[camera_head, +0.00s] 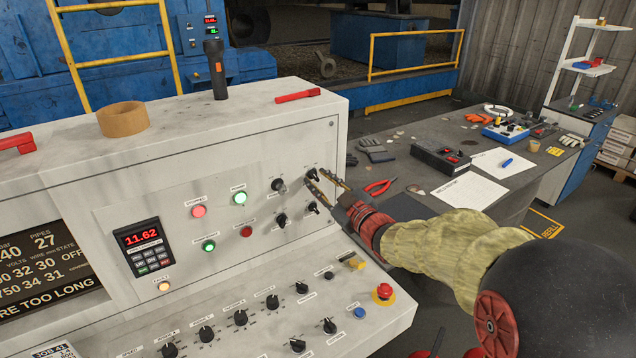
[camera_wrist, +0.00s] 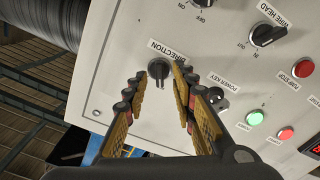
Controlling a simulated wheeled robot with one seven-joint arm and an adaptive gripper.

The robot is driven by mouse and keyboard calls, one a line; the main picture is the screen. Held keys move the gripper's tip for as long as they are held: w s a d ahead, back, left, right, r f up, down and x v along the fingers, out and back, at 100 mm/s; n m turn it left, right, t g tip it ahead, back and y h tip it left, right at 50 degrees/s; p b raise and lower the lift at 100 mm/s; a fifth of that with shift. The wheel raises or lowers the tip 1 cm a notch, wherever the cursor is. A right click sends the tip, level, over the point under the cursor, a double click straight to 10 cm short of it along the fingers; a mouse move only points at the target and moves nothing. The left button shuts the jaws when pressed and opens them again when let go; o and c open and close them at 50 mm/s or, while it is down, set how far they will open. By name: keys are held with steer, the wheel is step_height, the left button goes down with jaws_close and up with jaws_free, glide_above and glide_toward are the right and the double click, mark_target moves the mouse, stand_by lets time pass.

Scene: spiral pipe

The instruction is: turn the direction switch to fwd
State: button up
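The direction switch is a black rotary knob (camera_wrist: 158,68) on the pale panel, with the label DIRECTION beside it in the wrist view. In the head view it is the upper right knob (camera_head: 312,174) of a group on the sloped panel face. My gripper (camera_wrist: 160,76) is open, its two fingers spread to either side of the knob; it also shows in the head view (camera_head: 317,181). I cannot tell whether the fingers touch the knob. The switch's position marks are not readable, so its setting is unclear.
The power key switch (camera_wrist: 218,98) is close to my right finger in the wrist view. The wire head knob (camera_wrist: 268,35) and another knob (camera_wrist: 204,3) are nearby. A red emergency button (camera_head: 383,292) sits on the lower console. A cluttered table (camera_head: 430,195) stands behind my arm.

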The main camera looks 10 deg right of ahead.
steer(key=shift+w+a, duration=0.25)
steer(key=shift+w, duration=0.45)
steer(key=c, duration=0.3)
jaws_close()
